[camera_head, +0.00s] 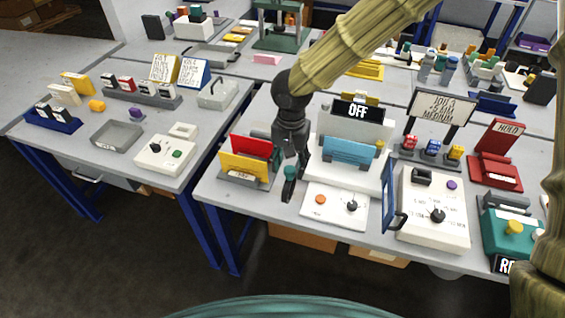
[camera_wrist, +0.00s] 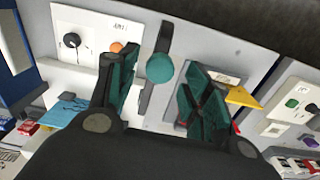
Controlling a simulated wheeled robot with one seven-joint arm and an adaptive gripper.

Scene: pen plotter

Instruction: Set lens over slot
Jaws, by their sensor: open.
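My gripper (camera_head: 292,160) hangs over the front of the middle table and points down. In the wrist view its dark green fingers (camera_wrist: 160,95) are apart, with nothing clamped between them. A round teal knob (camera_wrist: 160,67) on a dark grey bar (camera_wrist: 147,92) shows in the gap between the fingers, beyond the tips. In the head view the arm's end partly hides this spot. No part is clearly recognisable as the lens, and I cannot tell which opening is the slot. A white machine (camera_head: 374,130) with an "OFF" display and a light blue panel (camera_head: 349,150) stands behind right.
A rack with red (camera_head: 251,146) and yellow cards stands close left of my gripper. A white panel (camera_head: 335,207) with an orange button and black dial lies close right. Beyond it stand an upright blue plate (camera_head: 389,194) and a white dial box (camera_head: 432,222). Bare tabletop (camera_head: 222,193) shows at front left.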

